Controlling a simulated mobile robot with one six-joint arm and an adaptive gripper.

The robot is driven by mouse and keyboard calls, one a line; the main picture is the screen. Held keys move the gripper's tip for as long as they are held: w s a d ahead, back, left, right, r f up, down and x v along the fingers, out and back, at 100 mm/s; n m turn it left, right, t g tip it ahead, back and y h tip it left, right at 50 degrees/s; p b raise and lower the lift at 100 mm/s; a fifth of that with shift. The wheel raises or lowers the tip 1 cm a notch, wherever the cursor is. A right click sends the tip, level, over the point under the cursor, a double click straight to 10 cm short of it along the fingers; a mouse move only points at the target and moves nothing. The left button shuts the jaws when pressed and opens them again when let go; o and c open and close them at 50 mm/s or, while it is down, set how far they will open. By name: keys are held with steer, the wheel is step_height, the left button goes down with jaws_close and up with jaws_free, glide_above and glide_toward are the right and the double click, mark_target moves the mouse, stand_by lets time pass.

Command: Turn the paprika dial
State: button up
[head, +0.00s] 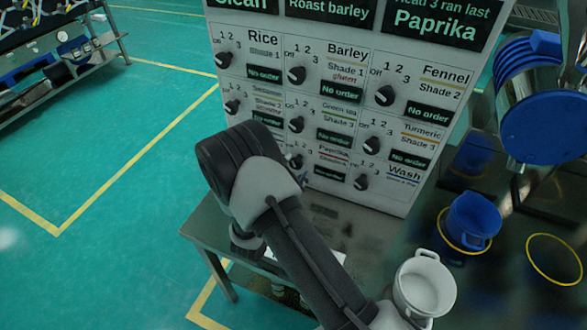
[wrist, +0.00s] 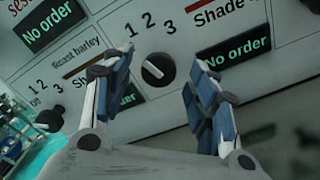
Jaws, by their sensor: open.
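The paprika dial (wrist: 158,69) is a round black knob with a pale mark, on a light panel with 1, 2, 3 printed around it. Its setting is hard to read. In the head view the paprika dial (head: 296,160) is partly hidden behind my arm, left of the Paprika label (head: 333,151). My gripper (wrist: 160,60) is open, its blue-padded fingers on the left and right of the dial, with gaps showing on both sides. In the head view my gripper (head: 304,181) is mostly hidden by my wrist, close to the panel.
The roast barley dial (wrist: 48,118) is lower left in the wrist view. The Wash dial (head: 361,182) and turmeric dial (head: 371,145) are to the right of the paprika dial. A white cup (head: 424,285) and a blue cup (head: 472,220) stand to the right of my arm.

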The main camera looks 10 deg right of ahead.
steer(key=v, duration=1)
steer(key=shift+s+a, duration=0.2)
steer(key=shift+s, duration=0.1)
